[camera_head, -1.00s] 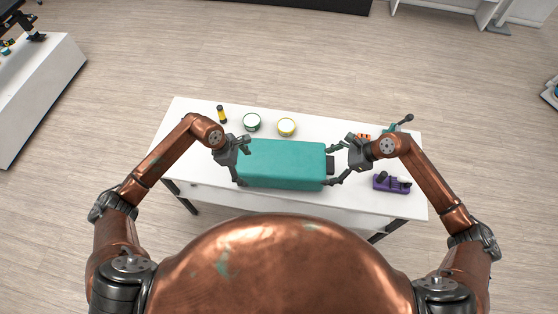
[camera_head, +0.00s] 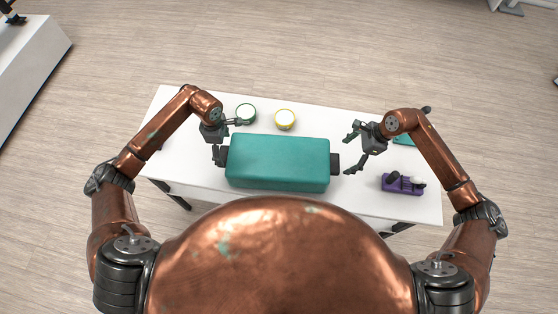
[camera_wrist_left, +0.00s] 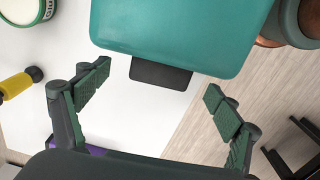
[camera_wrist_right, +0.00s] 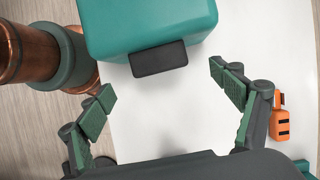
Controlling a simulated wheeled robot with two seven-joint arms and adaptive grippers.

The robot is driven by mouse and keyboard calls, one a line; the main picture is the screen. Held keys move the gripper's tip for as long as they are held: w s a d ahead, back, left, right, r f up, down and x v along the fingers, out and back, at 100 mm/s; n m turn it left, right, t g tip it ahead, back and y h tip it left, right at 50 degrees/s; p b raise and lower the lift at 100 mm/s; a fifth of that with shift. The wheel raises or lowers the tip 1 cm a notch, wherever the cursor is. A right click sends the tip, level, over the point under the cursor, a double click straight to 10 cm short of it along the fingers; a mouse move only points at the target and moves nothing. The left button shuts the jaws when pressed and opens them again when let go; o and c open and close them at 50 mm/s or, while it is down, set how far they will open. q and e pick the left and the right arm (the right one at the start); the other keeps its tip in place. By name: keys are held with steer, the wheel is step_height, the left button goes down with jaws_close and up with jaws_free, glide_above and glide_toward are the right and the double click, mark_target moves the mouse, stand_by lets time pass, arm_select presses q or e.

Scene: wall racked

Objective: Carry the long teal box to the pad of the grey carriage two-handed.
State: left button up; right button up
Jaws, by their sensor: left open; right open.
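The long teal box (camera_head: 278,162) lies level on the white table (camera_head: 180,107), its length running left to right. A dark handle sticks out at its left end (camera_wrist_left: 160,76) and another at its right end (camera_wrist_right: 158,58). My left gripper (camera_head: 230,140) is open and empty just off the left end, its fingers apart on either side of the handle's line. My right gripper (camera_head: 350,153) is open and empty off the right end, clear of that handle. In both wrist views the handles lie beyond the fingertips. I cannot make out the grey carriage or its pad.
A green-rimmed tin (camera_head: 245,111) and a yellow-rimmed tin (camera_head: 285,119) stand behind the box. A purple object (camera_head: 402,184) sits to the right. An orange object (camera_wrist_right: 282,122) and a yellow-and-black one (camera_wrist_left: 18,85) also lie on the table. Another white surface (camera_head: 30,55) stands at far left.

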mark_target(225, 155)
arm_select(q)
steer(key=shift+w+f, duration=0.15)
steer(key=shift+s+a+r, duration=0.1)
steer(key=shift+s+r, duration=0.15)
steer(key=shift+s, duration=0.2)
steer(key=shift+f, duration=0.15)
step_height(225, 155, down, 6)
steer(key=shift+f, duration=0.25)
arm_select(e)
steer(key=x, duration=0.6)
steer(key=shift+s+a+f, duration=0.15)
steer(key=shift+a+f, duration=0.05)
steer(key=shift+a, duration=0.1)
arm_select(q)
steer(key=shift+w+f, duration=0.15)
steer(key=shift+f, duration=0.5)
arm_select(e)
steer(key=shift+a+f, duration=0.2)
steer(key=shift+f, duration=0.4)
arm_select(q)
steer(key=shift+c, duration=0.4)
arm_select(e)
steer(key=shift+c, duration=0.4)
